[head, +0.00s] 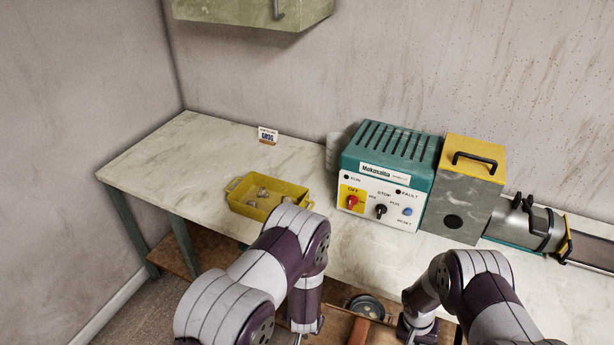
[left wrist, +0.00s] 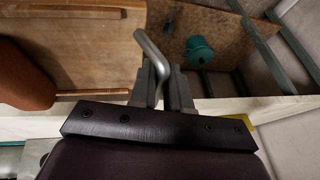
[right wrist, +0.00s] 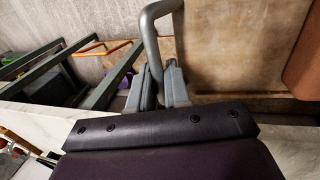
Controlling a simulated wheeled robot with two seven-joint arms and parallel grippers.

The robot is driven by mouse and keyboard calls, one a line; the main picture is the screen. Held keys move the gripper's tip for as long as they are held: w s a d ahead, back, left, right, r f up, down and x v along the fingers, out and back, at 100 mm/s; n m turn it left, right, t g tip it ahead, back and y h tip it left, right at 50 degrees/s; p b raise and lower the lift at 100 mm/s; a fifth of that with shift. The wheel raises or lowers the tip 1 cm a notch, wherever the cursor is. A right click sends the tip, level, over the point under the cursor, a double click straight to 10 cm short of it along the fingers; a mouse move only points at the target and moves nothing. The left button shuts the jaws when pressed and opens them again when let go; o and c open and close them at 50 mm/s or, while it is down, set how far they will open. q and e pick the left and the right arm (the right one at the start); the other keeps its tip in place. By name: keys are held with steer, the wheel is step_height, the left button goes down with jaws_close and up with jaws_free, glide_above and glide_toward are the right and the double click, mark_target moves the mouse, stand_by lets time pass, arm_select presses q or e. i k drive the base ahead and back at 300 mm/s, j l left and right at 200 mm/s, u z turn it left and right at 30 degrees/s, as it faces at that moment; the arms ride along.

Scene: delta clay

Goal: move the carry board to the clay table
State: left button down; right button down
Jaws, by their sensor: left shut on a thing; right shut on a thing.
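The carry board is a wooden board (left wrist: 90,45) with grey bar handles. It shows in the right wrist view (right wrist: 235,45) and, partly, at the bottom of the head view (head: 336,328). An orange-brown block (left wrist: 22,80) lies on it. My left gripper (left wrist: 160,92) is shut on one grey handle (left wrist: 150,52). My right gripper (right wrist: 166,90) is shut on the other handle (right wrist: 153,35). In the head view my arms hide most of the board, low in front of a pale-topped table (head: 170,160). I cannot tell if this is the clay table.
On the pale top stand a yellow tray (head: 293,187) with small lumps, a small sign (head: 267,136) and a teal-and-white machine (head: 390,165) with a grey-and-yellow box (head: 462,190). A teal bucket (left wrist: 200,50) sits low down. The table's left end is clear.

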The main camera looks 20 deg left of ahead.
mark_target(177, 175)
steer(key=i+j, duration=0.1)
steer(key=j, duration=0.9)
steer(key=i+j, duration=0.15)
steer(key=j, duration=0.35)
steer(key=j+u, duration=0.1)
steer(key=j, duration=0.45)
steer(key=i+j, duration=0.15)
steer(key=j, duration=0.35)
steer(key=i+j, duration=0.1)
steer(key=j, duration=0.4)
